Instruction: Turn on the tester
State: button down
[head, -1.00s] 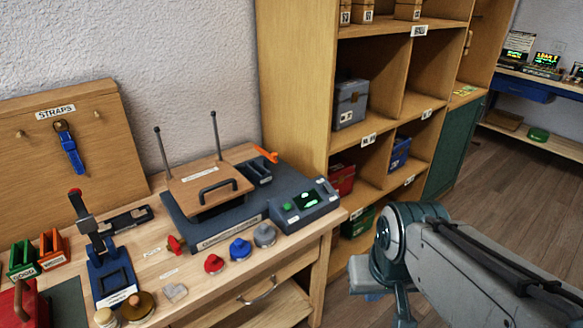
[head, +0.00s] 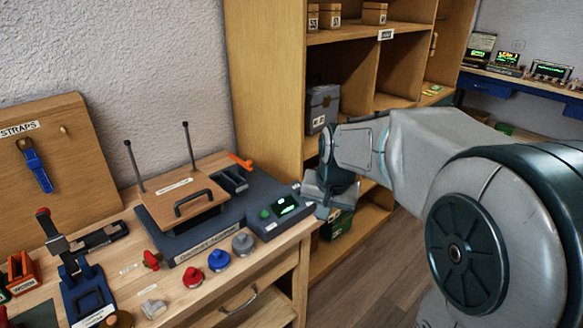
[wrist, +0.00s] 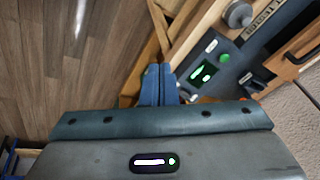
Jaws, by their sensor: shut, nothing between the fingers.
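The tester (head: 205,225) is a dark blue-grey unit on the bench, with a wooden lid with a black handle and two upright rods behind it. Its control box (head: 283,211) at the right end has a lit green screen (head: 285,206) and a green button (head: 264,213). In the wrist view the screen (wrist: 200,75) and green button (wrist: 224,58) show at upper right. My gripper (head: 322,208) is just right of the control box, by the bench's edge. In the wrist view its blue fingers (wrist: 158,70) are together and empty, to the left of the box.
Red, blue and grey knobs (head: 219,260) stand before the tester. A wooden shelf unit (head: 270,80) with boxes rises behind my gripper. A strap board (head: 45,150) and a blue press (head: 85,285) are at left. Floor is open at right.

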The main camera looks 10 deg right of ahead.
jog(key=w+d+f+m+t+y, duration=0.1)
jog(key=w+d+m, duration=0.1)
jog(key=w, duration=0.9)
jog(key=w+d+f+m+t+y, duration=0.1)
jog(key=w+d+m+y, duration=0.1)
jog(key=w, duration=0.9)
jog(key=d+m, duration=0.1)
jog(key=m, duration=0.1)
jog(key=shift+f+m+y+p, duration=0.25)
jog(key=shift+m+y+p, duration=0.05)
jog(key=shift+m+p, duration=0.1)
jog(key=shift+d, duration=0.1)
jog(key=p+x, duration=0.3)
jog(key=x, duration=1.1)
